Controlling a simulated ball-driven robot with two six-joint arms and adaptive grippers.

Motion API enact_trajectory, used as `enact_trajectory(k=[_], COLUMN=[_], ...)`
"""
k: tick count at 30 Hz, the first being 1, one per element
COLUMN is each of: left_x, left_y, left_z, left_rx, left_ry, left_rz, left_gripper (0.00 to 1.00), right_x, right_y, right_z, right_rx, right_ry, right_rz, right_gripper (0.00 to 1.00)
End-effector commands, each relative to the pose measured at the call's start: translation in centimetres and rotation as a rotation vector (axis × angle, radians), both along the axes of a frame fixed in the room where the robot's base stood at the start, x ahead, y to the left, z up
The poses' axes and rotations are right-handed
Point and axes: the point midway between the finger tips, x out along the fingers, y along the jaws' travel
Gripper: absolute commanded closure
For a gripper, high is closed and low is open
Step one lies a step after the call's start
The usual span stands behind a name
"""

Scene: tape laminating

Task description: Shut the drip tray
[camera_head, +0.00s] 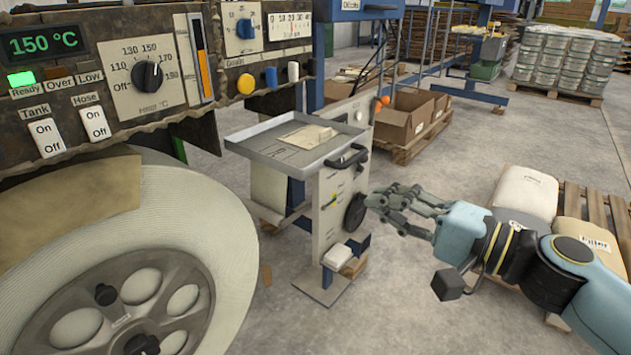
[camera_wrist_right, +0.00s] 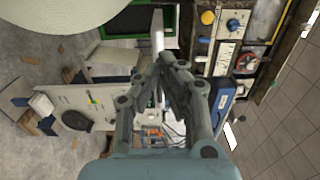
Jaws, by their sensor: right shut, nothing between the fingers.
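The drip tray is most likely the shallow grey metal tray (camera_head: 262,152) in the middle of the head view, with papers lying in it. A black bar handle (camera_head: 347,158) is on its right end, above a pale upright panel (camera_head: 330,200). How far the tray stands out cannot be told. My right gripper (camera_head: 384,202) is shut and empty, to the right of and below the handle, apart from it in the picture. In the wrist view the right gripper's fingers (camera_wrist_right: 166,75) come together in front of the machines. My left gripper is not in view.
A black round knob (camera_head: 355,212) sits on the panel close to my right fingers. A large pale roll (camera_head: 190,235) and a control box (camera_head: 150,75) fill the left. Sacks (camera_head: 525,192) lie on a pallet at right. Floor between is clear.

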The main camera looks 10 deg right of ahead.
Motion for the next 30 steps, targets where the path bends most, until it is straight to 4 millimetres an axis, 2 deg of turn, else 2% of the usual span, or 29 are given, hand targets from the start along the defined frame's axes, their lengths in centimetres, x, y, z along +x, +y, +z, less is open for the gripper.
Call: enact_trajectory(k=[9,15,21,30], left_x=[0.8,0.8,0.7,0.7], left_y=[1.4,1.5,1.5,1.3], left_z=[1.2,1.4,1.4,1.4], left_rx=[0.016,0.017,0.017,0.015], left_ry=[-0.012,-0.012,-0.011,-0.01], left_rz=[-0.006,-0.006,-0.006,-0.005], left_gripper=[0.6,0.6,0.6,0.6], right_x=[5.5,8.0,9.1,9.2], right_y=[4.2,6.3,7.1,7.2], right_z=[0.3,0.2,0.0,0.0], right_rx=[0.005,0.003,0.001,0.0], right_ry=[-0.001,0.0,0.001,0.001], right_rz=[-0.001,0.0,0.0,0.0], right_gripper=[1.0,1.0,1.0,1.0])
